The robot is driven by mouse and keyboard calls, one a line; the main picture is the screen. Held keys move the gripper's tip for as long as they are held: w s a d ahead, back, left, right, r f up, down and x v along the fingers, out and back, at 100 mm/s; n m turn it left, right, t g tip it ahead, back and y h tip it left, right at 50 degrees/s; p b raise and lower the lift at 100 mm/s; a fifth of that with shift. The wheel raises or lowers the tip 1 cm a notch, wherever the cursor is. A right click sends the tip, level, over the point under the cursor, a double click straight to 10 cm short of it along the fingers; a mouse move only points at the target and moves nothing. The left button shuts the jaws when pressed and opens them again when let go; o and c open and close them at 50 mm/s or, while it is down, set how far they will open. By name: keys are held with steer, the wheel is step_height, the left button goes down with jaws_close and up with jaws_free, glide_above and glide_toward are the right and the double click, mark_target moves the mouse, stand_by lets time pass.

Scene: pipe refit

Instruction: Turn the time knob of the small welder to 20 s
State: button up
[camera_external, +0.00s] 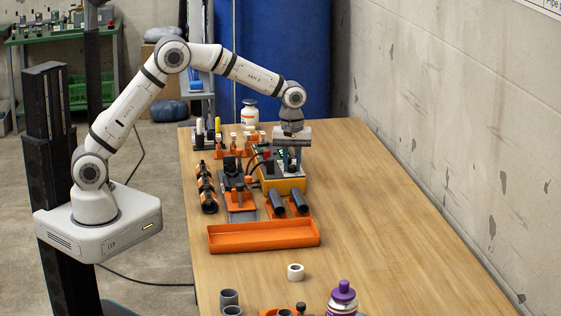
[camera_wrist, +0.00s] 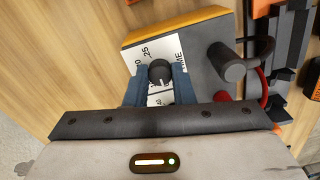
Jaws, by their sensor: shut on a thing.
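The small welder (camera_external: 283,184) is a yellow-orange box on the wooden table, beneath my gripper (camera_external: 290,163) in the external view. In the wrist view its white dial plate (camera_wrist: 146,50) shows part of the word TIME and a few numbers, 25 among them. The time knob (camera_wrist: 159,72) is dark and round, between the blue fingers of my gripper (camera_wrist: 158,84). The fingers are shut on the knob from both sides. The fingers and gripper body hide part of the scale, and I cannot tell the knob's exact setting.
A dark cylinder (camera_wrist: 226,62) and a red button (camera_wrist: 222,97) sit right of the knob. An orange tray (camera_external: 264,235) lies in front of the welder. A white bottle (camera_external: 250,112) stands behind. The table's right side is clear.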

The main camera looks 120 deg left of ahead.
steer(key=shift+m, duration=0.4)
jaws_close()
steer(key=m+p, duration=0.1)
steer(key=m, duration=0.3)
steer(key=shift+r+m+p, duration=0.1)
steer(key=shift+m+p, duration=0.2)
steer(key=shift+p, duration=0.1)
steer(key=m+p, duration=0.1)
steer(key=m, duration=0.5)
steer(key=m+p, duration=0.1)
steer(key=m, duration=0.5)
steer(key=shift+m, duration=0.4)
steer(key=m, duration=0.5)
steer(key=shift+m, duration=0.4)
steer(key=o, duration=0.9)
jaws_free()
